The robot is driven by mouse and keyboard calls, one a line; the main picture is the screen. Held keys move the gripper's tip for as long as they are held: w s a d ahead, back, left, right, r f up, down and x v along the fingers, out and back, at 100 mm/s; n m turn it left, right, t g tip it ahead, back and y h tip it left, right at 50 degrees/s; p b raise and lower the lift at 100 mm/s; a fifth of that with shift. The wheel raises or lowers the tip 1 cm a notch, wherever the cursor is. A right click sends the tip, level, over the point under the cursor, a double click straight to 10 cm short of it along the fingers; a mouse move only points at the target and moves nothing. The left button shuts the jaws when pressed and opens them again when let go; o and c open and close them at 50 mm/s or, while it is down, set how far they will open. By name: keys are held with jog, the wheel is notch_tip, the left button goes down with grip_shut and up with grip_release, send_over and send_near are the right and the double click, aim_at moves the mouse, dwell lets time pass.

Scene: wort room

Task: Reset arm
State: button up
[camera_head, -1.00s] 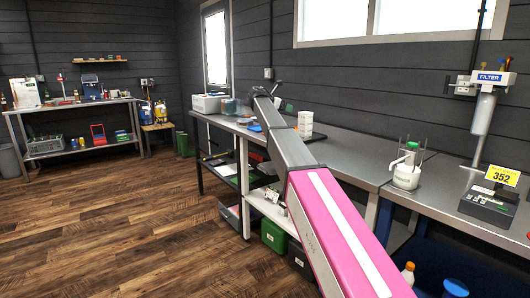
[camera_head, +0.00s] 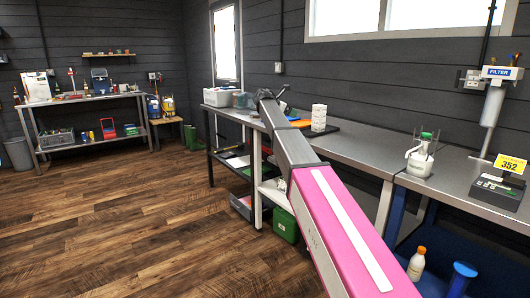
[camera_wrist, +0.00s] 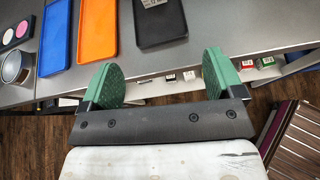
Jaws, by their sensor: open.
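My gripper (camera_wrist: 160,80) shows in the wrist view with its two green-padded fingers wide apart and nothing between them. It is above the front edge of the steel bench (camera_wrist: 200,62). In the head view my pink and grey arm reaches out over the bench (camera_head: 362,152), and its far end hides the gripper's fingers. Beyond the fingers in the wrist view lie a blue tray (camera_wrist: 56,38), an orange tray (camera_wrist: 98,30) and a black tray (camera_wrist: 160,22), apart from the gripper.
A white stack (camera_head: 319,118) stands on the bench near my arm. A white bottle with a green top (camera_head: 420,160) and a device reading 352 (camera_head: 497,192) stand further right. The wooden floor (camera_head: 130,225) at left is clear.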

jog(key=s+d+f+m+g+y, duration=0.1)
jog(key=s+d+f+m+y, duration=0.15)
jog(key=s+f, duration=0.6)
jog(key=s+d+f+m+g+y, duration=0.15)
jog(key=s+f+m, duration=0.3)
jog(key=f, duration=0.75)
jog(key=s+d+f+m+g+y, duration=0.1)
jog(key=s+d+f+m, duration=0.2)
jog(key=s+f, duration=0.55)
jog(key=s+f+m+g+y, duration=0.2)
jog(key=s+f+m, duration=0.4)
jog(key=s+f, duration=0.3)
jog(key=s+f+m+g+y, duration=0.2)
jog(key=s+f+m, duration=0.5)
jog(key=s, duration=1.1)
notch_tip(320, 180, down, 3)
jog(key=shift+d+r+y, duration=0.1)
jog(key=shift+d+y, duration=0.35)
jog(key=shift+y, duration=0.15)
